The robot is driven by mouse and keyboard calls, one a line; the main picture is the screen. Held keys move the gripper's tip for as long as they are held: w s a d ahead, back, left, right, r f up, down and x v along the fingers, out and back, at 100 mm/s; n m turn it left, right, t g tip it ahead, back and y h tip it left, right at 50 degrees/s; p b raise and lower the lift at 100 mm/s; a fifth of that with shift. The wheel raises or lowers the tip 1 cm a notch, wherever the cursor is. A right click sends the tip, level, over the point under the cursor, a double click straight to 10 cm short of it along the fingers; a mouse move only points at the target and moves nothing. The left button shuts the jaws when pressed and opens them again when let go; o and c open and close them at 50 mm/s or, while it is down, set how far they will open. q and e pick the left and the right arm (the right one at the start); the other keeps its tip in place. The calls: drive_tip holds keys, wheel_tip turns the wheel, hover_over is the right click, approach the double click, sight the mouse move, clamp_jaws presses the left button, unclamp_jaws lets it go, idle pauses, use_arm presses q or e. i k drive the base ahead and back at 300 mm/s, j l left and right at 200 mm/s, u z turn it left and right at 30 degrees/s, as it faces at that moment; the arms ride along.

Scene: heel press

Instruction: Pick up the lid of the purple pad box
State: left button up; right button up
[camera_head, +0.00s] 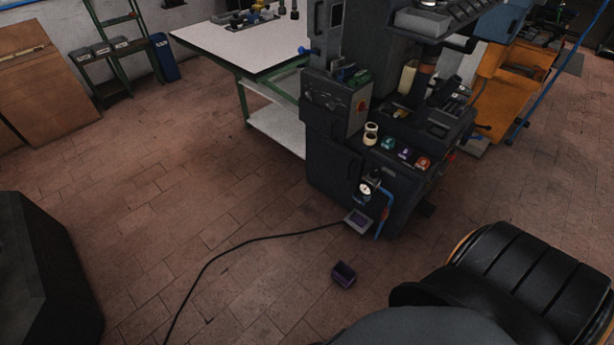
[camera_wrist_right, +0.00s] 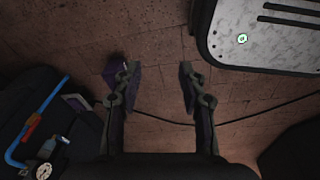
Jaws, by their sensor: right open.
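A small purple box (camera_head: 344,274) sits on the brick floor in front of the press, apart from it. Its top side looks dark; I cannot tell whether a lid is on it. In the right wrist view, a purple box (camera_wrist_right: 116,74) shows beyond my right gripper's left finger, which partly covers it. My right gripper (camera_wrist_right: 160,72) is open, with only floor visible between its fingers. Its distance above the box is unclear. My left gripper is in neither view.
The dark press (camera_head: 335,165) stands behind the box. A pale-rimmed piece with a purple middle (camera_head: 358,221) lies at its foot, beside a blue pipe (camera_head: 386,215). A black cable (camera_head: 240,240) crosses the floor. The floor to the left is mostly clear.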

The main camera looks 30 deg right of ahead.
sight(357, 219)
drive_tip(key=i+j+z, duration=0.1)
drive_tip(key=i, duration=0.25)
drive_tip(key=i+j, duration=0.2)
drive_tip(key=i, duration=0.2)
drive_tip(key=i+j+z, duration=0.15)
drive_tip(key=i, duration=0.2)
drive_tip(key=i+l+z, duration=0.15)
drive_tip(key=i+z, duration=0.55)
drive_tip(key=z, duration=0.2)
drive_tip(key=i+j+z, duration=0.1)
drive_tip(key=i+z, duration=0.35)
drive_tip(key=i+j+z, duration=0.2)
drive_tip(key=z, duration=0.25)
